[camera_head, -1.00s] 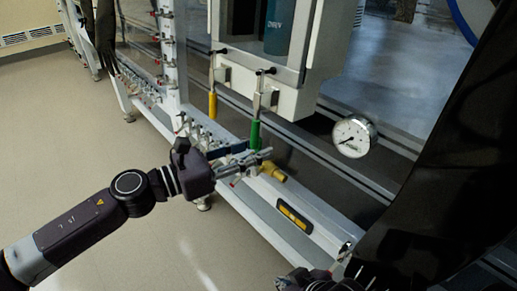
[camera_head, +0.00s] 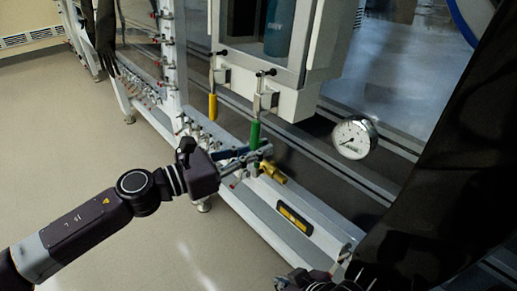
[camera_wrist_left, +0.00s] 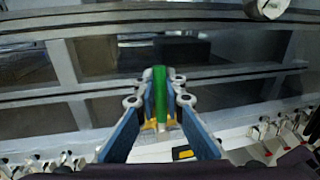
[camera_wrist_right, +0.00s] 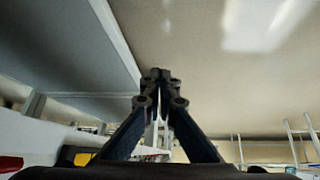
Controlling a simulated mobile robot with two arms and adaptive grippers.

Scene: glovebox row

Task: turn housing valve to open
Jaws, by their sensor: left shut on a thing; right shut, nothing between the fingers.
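A green handle (camera_head: 255,135) hangs below the housing (camera_head: 290,75) on a thin grey rod. My left gripper (camera_head: 267,150) is at the lower end of this handle. In the left wrist view, the green handle (camera_wrist_left: 160,88) stands upright between the two fingertips, which are shut on it. The fingertips hide part of it. A yellow handle (camera_head: 213,107) hangs from a similar rod to the left. My right gripper (camera_head: 345,252) is low at the right, partly cut off. In the right wrist view its fingertips (camera_wrist_right: 159,76) are together, with nothing between them.
A brass fitting (camera_head: 272,172) lies just below the left gripper, on the frame rail. A round gauge (camera_head: 354,138) is to the right. A dark glove (camera_head: 440,190) fills the right side. Several small valves line the left lower rail. The floor (camera_head: 110,180) at the left is clear.

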